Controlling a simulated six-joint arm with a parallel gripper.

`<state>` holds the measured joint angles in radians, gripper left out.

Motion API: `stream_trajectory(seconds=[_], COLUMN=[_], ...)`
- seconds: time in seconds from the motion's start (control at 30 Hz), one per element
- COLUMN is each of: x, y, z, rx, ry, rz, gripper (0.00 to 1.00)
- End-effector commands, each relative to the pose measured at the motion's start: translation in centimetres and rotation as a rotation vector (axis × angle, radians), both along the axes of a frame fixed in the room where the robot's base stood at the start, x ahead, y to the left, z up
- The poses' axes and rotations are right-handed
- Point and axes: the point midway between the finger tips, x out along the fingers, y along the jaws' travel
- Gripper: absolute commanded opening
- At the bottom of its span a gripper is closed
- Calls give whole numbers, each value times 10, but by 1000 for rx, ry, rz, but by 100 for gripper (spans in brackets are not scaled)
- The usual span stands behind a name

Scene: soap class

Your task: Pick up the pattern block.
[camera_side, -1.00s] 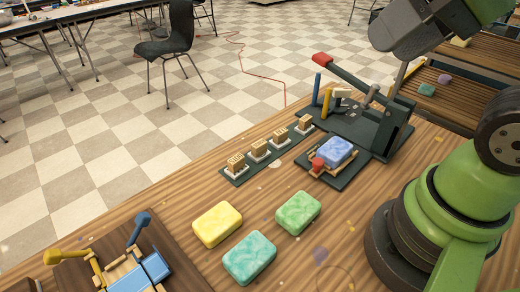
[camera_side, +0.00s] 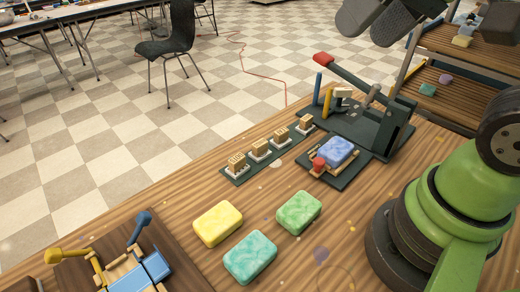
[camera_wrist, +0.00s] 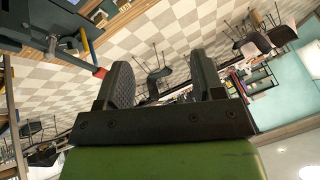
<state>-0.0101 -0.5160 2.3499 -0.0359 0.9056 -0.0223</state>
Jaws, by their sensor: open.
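Several small tan wooden blocks with patterned faces, which look like the pattern blocks, stand in pale holders on a dark green rack. The nearest pattern block (camera_side: 236,162) is at the rack's left end, and the farthest block (camera_side: 305,121) is at its right end. My gripper (camera_side: 372,32) is at the top of the side view, high above the bench and well apart from the blocks. In the wrist view my gripper (camera_wrist: 162,82) is open, with nothing between its dark fingers.
Yellow soap (camera_side: 218,224), teal soap (camera_side: 250,257) and green soap (camera_side: 299,212) lie in front of the rack. Blue soap (camera_side: 339,150) sits on a cradle beside a lever press (camera_side: 385,125). A wooden fixture (camera_side: 125,270) stands front left. Bare bench lies between.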

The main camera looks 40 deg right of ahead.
Motion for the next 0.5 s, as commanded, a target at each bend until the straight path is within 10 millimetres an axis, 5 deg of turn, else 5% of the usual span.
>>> stream_trajectory(seconds=[0.27,0.5], x=[92,158], y=[-1,0], z=[-32,-105], rx=[-92,-165], ry=[196,356], rz=[91,182], gripper=[62,62])
